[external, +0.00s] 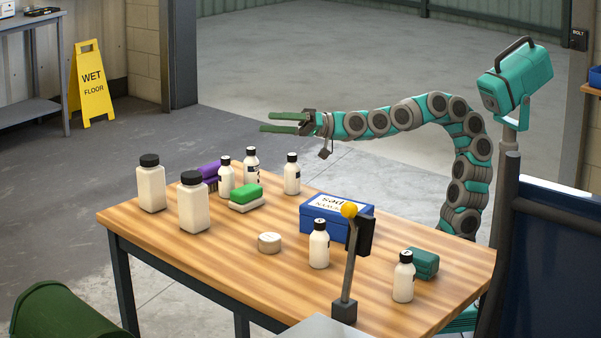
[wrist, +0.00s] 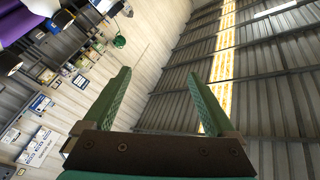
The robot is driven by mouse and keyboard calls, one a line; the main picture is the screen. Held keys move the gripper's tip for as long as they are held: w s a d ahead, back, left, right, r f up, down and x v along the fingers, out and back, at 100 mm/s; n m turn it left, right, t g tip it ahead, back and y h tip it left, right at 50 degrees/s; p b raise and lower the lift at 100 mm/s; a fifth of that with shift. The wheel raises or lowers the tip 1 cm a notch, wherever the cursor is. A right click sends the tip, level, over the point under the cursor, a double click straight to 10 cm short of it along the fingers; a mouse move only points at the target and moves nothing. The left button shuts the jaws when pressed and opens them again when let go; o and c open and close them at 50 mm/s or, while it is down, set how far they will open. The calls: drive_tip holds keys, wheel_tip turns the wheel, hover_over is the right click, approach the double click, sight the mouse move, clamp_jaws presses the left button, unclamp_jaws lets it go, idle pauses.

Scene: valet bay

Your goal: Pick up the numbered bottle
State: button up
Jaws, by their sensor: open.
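Several small white bottles with black caps stand upright on the wooden table (external: 290,293). One is at the right (external: 403,280), one at the middle front (external: 319,248), one at the back (external: 292,176), and two stand near the purple brush, a left one (external: 226,179) and a right one (external: 251,168). Dark label marks show on some, but I cannot read which bears a number. My gripper (external: 268,122) is open and empty, above and beyond the table's back edge, apart from every bottle. Its two green fingers also show spread in the wrist view (wrist: 159,76).
Two larger white bottles (external: 150,188) (external: 193,206) stand at the left. The purple brush (external: 209,172), green-and-white sponge (external: 246,197), round tin (external: 269,243), blue box (external: 325,219), teal block (external: 424,262) and upright post with yellow ball (external: 349,210) crowd the table.

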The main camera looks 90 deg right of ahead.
drive_tip(key=s+a+r+m+g+y+p, duration=0.15)
drive_tip(key=a+m, duration=0.45)
drive_tip(key=a, duration=0.7)
drive_tip(key=s+a+r+m+g+y, duration=0.1)
drive_tip(key=s+a+m+y, duration=0.15)
drive_tip(key=a+m, duration=0.75)
drive_tip(key=s+a+f+m+g+y+p, duration=0.15)
drive_tip(key=s+a+f+g, duration=0.3)
drive_tip(key=s+a, duration=0.8)
drive_tip(key=s+a+f+m+g, duration=0.35)
drive_tip(key=s+a+f, duration=0.25)
drive_tip(key=s+a, duration=0.65)
approach(400, 280)
drive_tip(key=shift+w+a+f+n+g, duration=0.2)
drive_tip(key=shift+w+a, duration=0.25)
drive_tip(key=shift+w, duration=0.1)
drive_tip(key=shift+w+a+f+n+g, duration=0.15)
drive_tip(key=shift+w+a+f+n, duration=0.1)
drive_tip(key=shift+w+a, duration=0.25)
drive_tip(key=shift+x, duration=3.85)
drive_tip(key=shift+s+a, duration=0.1)
clamp_jaws()
